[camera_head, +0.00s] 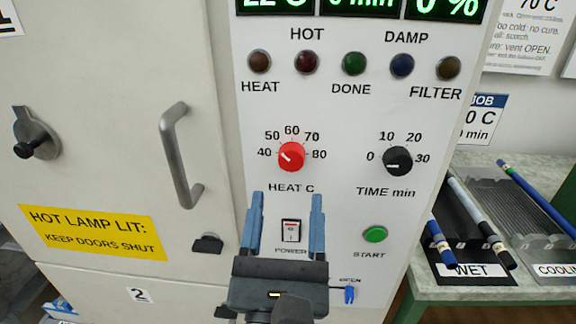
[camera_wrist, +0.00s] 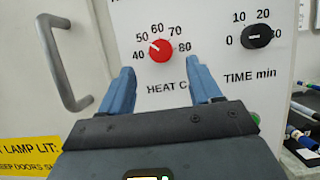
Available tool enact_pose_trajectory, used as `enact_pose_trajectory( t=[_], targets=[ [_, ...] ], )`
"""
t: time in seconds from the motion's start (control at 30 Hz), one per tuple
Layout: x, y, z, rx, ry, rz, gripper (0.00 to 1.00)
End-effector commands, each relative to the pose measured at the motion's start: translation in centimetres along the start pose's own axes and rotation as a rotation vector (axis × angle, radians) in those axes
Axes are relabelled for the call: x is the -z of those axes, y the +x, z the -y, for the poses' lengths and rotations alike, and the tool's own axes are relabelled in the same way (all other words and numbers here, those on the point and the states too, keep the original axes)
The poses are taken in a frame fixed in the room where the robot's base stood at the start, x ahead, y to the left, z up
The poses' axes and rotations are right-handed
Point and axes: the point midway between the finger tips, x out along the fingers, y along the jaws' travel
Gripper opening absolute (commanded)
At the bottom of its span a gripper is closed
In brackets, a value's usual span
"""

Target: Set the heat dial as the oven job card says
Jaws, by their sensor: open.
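The red heat dial (camera_head: 291,157) sits on the white oven panel, above the label HEAT C. Its white mark points to the left and slightly up, between 40 and 50 on a scale from 40 to 80. The dial also shows in the wrist view (camera_wrist: 161,50). The job card (camera_head: 483,118) is on the wall to the right; the panel edge hides its left part, leaving "JOB", "0 C" and "min" readable. My gripper (camera_head: 287,196) is open and empty in front of the panel. In the head view its fingertips appear just below the dial, with the power switch between them.
A black time dial (camera_head: 397,160) is right of the heat dial, above a green start button (camera_head: 375,234). Left are a door handle (camera_head: 182,155) and a yellow hot lamp sign (camera_head: 93,232). A bench (camera_head: 440,289) at right holds rods on racks. The indicator lamps look dark.

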Motion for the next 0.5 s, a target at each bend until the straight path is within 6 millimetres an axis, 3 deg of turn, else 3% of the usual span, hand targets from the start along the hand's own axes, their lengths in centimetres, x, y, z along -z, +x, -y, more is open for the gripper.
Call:
enact_pose_trajectory(
  t=[0.3, 0.5],
  targets=[
    [-0.2, 4.9, 0.0, 0.000, 0.003, -0.001, 0.63],
    [0.0, 6.3, 0.1, -0.001, 0.004, -0.001, 0.63]
  ],
)
